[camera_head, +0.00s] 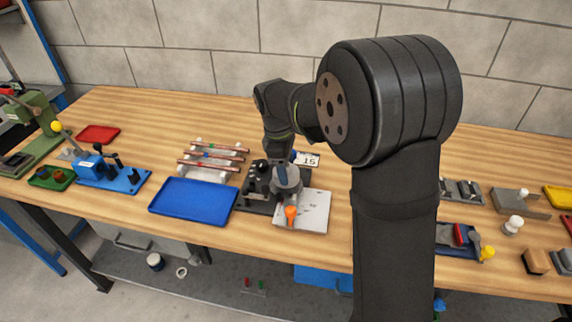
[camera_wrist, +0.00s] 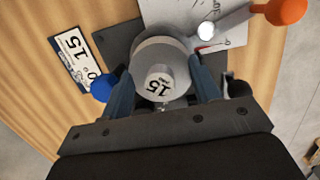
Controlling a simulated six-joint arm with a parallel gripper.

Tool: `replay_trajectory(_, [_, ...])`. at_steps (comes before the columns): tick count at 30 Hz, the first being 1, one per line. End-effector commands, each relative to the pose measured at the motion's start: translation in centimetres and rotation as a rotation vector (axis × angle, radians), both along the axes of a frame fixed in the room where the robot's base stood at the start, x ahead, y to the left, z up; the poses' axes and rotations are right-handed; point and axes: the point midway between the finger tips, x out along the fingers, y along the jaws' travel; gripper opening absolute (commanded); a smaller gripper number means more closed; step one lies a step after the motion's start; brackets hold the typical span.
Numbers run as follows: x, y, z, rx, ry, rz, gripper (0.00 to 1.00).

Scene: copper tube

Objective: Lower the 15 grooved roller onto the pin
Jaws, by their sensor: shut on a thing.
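The grooved roller (camera_wrist: 160,55) is a grey metal cylinder with a 15 on its hub. It shows from above in the wrist view, and in the head view (camera_head: 288,180) it is over the dark fixture plate. My gripper (camera_wrist: 163,88) is shut on the roller, with one blue-grey finger on each side. In the head view my gripper (camera_head: 283,172) reaches down to the roller. The dark fixture plate (camera_wrist: 118,40) lies beneath. The pin is hidden under the roller, and I cannot tell whether the roller touches it.
A white card marked 15 (camera_wrist: 72,57) and a blue knob (camera_wrist: 103,87) are beside the roller. An orange-ended handle (camera_head: 291,214) lies over a pale sheet (camera_head: 316,212). A blue tray (camera_head: 195,202) and copper tubes on a rack (camera_head: 212,165) are to the left.

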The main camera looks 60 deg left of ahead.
Motion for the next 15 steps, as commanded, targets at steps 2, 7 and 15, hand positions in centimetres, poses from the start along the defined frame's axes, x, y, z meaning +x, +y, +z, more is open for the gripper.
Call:
replay_trajectory(2, [0.0, 0.0, -0.2, 0.000, 0.000, 0.000, 0.26])
replay_trajectory(7, [0.0, 0.0, -0.6, 0.001, -0.001, 0.000, 0.26])
replay_trajectory(15, [0.0, 0.0, -1.3, 0.001, -0.001, 0.000, 0.26])
